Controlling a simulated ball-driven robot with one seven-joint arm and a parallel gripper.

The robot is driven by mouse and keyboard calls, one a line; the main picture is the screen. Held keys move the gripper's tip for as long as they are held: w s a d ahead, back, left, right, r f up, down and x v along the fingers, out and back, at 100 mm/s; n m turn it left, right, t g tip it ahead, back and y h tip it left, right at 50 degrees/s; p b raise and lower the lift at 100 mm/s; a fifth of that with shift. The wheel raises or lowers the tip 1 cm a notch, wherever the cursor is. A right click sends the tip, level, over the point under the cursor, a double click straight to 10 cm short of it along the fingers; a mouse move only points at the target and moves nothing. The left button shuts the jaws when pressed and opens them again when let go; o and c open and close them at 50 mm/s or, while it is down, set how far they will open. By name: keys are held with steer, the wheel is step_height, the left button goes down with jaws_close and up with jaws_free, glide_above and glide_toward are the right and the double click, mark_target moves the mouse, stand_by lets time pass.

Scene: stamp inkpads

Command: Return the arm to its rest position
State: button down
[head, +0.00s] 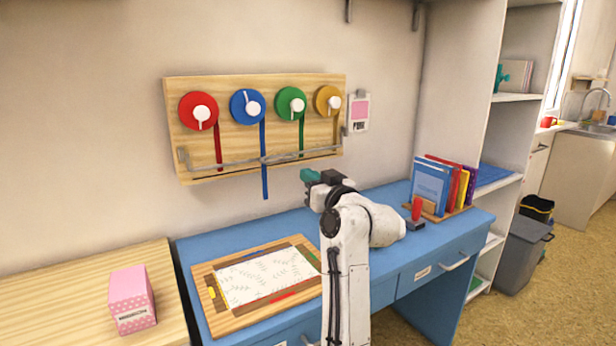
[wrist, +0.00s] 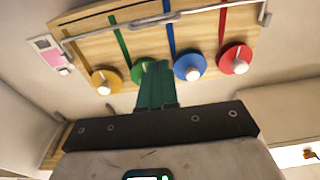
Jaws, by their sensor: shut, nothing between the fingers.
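My arm is white and stands over the blue desk (head: 205,246) in the head view. It is bent at the elbow, and its end points left toward the wall. My gripper (head: 308,174) has green fingers and is held above the desk, below and in front of the ribbon board. In the wrist view the green fingers (wrist: 156,84) are together with nothing between them. The wrist picture shows the board (wrist: 140,50) upside down behind the fingers. No object is held.
A wooden board (head: 240,148) on the wall carries red, blue, green and yellow ribbon spools. A framed paper tray (head: 225,323) lies on the desk. A book rack (head: 432,214) and a red-handled stamp (head: 416,209) are at right. A pink box (head: 131,300) stands at left.

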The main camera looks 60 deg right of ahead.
stand_by(0.4)
steer(key=a+f+n+g+y+p, duration=0.1)
steer(key=a+f+y+p, duration=0.1)
steer(key=a+f, duration=0.3)
steer(key=a+f+n+g+y+p, duration=0.1)
steer(key=a+f+g+y+p, duration=0.1)
steer(key=a+f, duration=0.4)
steer(key=a+f+n+g+y+p, duration=0.1)
steer(key=a+f+g+y+p, duration=0.1)
steer(key=a+f, duration=0.3)
steer(key=shift+s+a+f+n+y, duration=0.1)
steer(key=shift+s+f+n+y, duration=0.1)
steer(key=shift+f, duration=0.2)
steer(key=shift+s+a+f+n+y, duration=0.1)
steer(key=shift+f+y, duration=0.1)
steer(key=shift+f, duration=0.15)
steer(key=s+a+f+g+y+p, duration=0.1)
steer(key=s+a+f+g+p, duration=0.1)
steer(key=s, duration=0.5)
steer(key=s+a+f+n+g+y+p, duration=0.1)
steer(key=s+a+f+g+p, duration=0.1)
steer(key=s+a+f+g, duration=0.2)
steer(key=s+a+f+n+g+p, duration=0.1)
steer(key=s+a+f+g, duration=0.3)
steer(key=s+a, duration=0.7)
step_height(320, 180, down, 2)
steer(key=shift+s+f+y+p, duration=0.2)
steer(key=shift+y+p, duration=0.2)
steer(key=shift+p, duration=0.05)
